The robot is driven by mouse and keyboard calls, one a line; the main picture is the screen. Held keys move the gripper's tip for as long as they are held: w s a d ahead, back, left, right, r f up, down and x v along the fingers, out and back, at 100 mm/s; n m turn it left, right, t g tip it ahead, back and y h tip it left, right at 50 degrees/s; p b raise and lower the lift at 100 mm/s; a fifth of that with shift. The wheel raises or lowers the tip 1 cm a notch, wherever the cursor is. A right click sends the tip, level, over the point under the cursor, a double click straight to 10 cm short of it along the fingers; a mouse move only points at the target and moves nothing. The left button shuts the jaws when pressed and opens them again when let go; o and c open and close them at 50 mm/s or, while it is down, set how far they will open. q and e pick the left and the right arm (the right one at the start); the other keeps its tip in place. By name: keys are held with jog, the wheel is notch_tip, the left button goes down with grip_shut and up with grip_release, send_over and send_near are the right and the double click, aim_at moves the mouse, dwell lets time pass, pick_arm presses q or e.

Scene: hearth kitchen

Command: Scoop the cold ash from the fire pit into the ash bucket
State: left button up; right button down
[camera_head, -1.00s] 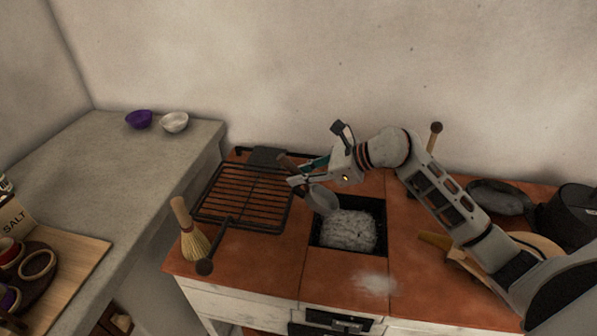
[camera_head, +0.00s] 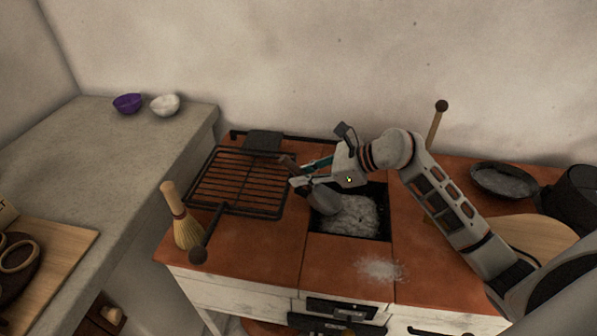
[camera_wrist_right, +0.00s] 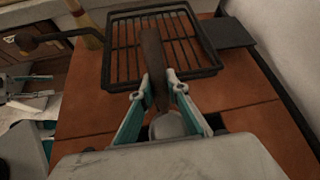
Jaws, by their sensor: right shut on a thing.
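The fire pit (camera_head: 316,227) is a square black opening in the tiled hearth top, with pale grey ash (camera_head: 350,214) heaped in it. My right gripper (camera_head: 296,183) is shut on the brown handle of a metal scoop (camera_head: 325,202). The handle (camera_wrist_right: 152,62) stands between the teal-sided fingers in the wrist view. The scoop's bowl is at the left part of the pit, against or just over the ash; contact is unclear. A dark pot-like vessel (camera_head: 580,190) at the right edge may be the ash bucket. Teal and dark parts at the wrist view's left edge may be my left gripper.
A black grill rack (camera_head: 240,180) lies left of the pit, with a hand brush (camera_head: 182,222) at its near corner. Loose ash (camera_head: 381,269) lies on the tiles in front. A dark pan (camera_head: 503,180) and round wooden board (camera_head: 535,240) are at right.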

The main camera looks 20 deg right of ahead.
jog(key=shift+s+d+f+b, duration=0.15)
jog(key=shift+d+f+b, duration=0.05)
jog(key=shift+f, duration=0.25)
jog(key=shift+s+d+f+b, duration=0.1)
jog(key=shift+d+f+b, duration=0.1)
jog(key=shift+f, duration=0.2)
jog(key=shift+s+d+r, duration=0.1)
jog(key=shift+d, duration=0.15)
jog(key=shift+s+d, duration=0.25)
jog(key=shift+d, duration=0.25)
jog(key=shift+s+d, duration=0.35)
jog(key=shift+d, duration=0.35)
jog(key=shift+s+d, duration=0.35)
jog(key=shift+d, duration=0.3)
jog(key=shift+s+d+b, duration=0.2)
jog(key=shift+d+b, duration=0.1)
jog(key=shift+d, duration=0.2)
